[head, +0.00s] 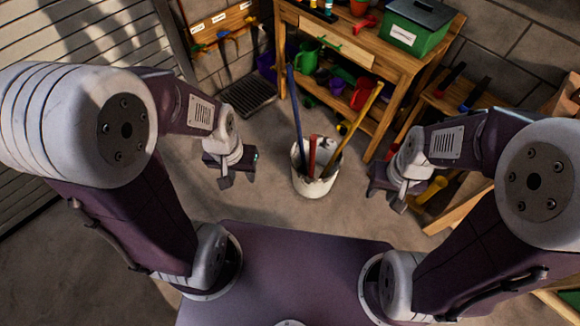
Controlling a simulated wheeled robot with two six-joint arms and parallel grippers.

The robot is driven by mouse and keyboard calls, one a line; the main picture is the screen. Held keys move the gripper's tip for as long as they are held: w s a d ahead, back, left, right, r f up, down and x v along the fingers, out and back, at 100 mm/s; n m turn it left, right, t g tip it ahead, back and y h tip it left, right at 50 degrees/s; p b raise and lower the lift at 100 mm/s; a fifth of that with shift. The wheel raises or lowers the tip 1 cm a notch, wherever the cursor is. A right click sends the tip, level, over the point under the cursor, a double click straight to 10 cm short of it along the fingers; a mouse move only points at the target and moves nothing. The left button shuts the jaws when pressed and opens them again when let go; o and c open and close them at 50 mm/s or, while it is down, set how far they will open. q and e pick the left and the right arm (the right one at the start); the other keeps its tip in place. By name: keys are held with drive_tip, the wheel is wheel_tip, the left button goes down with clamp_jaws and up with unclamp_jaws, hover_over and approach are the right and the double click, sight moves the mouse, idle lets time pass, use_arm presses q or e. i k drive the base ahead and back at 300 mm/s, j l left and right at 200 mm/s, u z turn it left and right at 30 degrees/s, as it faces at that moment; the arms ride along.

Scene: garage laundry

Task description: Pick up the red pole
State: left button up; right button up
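A white bucket (316,186) stands on the floor in front of the workbench. The red pole (312,157) stands in the bucket and shows only as a short piece near the rim; its lower part is hidden inside. A long blue pole (297,115) leans up on its left and a long yellow pole (356,128) leans to the right. My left gripper (225,181) hangs to the left of the bucket, apart from it. My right gripper (398,206) hangs to the right, also apart from it. Both point down, and their finger gaps are not clear.
A wooden workbench (345,42) with a green box (416,32) stands behind the bucket. Its lower shelf holds a green watering can (306,57) and pots. A wooden rack (466,207) stands at right. Floor is clear left of the bucket.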

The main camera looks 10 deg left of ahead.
sight(313, 139)
drive_tip(key=z, duration=0.95)
drive_tip(key=u, duration=0.95)
drive_tip(key=j+z, duration=0.2)
drive_tip(key=j, duration=1.95)
